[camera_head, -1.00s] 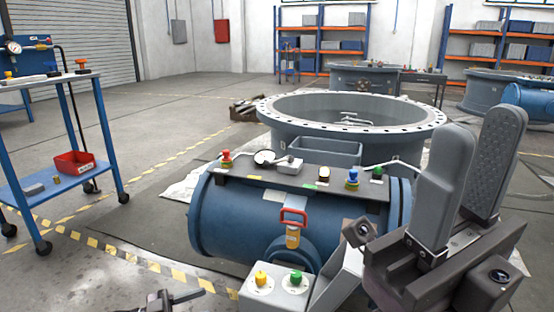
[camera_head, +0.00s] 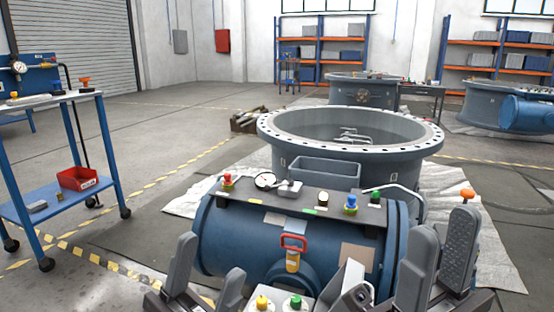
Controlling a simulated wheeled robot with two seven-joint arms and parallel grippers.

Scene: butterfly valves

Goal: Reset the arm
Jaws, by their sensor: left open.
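The blue horizontal valve body (camera_head: 235,235) lies in front of me. Its red-handled yellow lever (camera_head: 293,252) shows on the front side. A grey box with a yellow button (camera_head: 262,302) and a green button (camera_head: 296,302) stands at the bottom edge, partly cut off. My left gripper (camera_head: 210,257) is at the lower left, its two grey fingers apart and empty, in front of the valve body's left end. My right gripper (camera_head: 441,228) is at the lower right, its fingers apart with nothing between them, beside the valve body's right end.
A dark panel on the valve carries a red knob (camera_head: 227,181), a gauge (camera_head: 265,180), a blue knob (camera_head: 351,202) and a green knob (camera_head: 376,195). A large grey flanged ring (camera_head: 290,151) stands behind. A blue cart (camera_head: 80,190) with a red bin (camera_head: 77,178) stands left.

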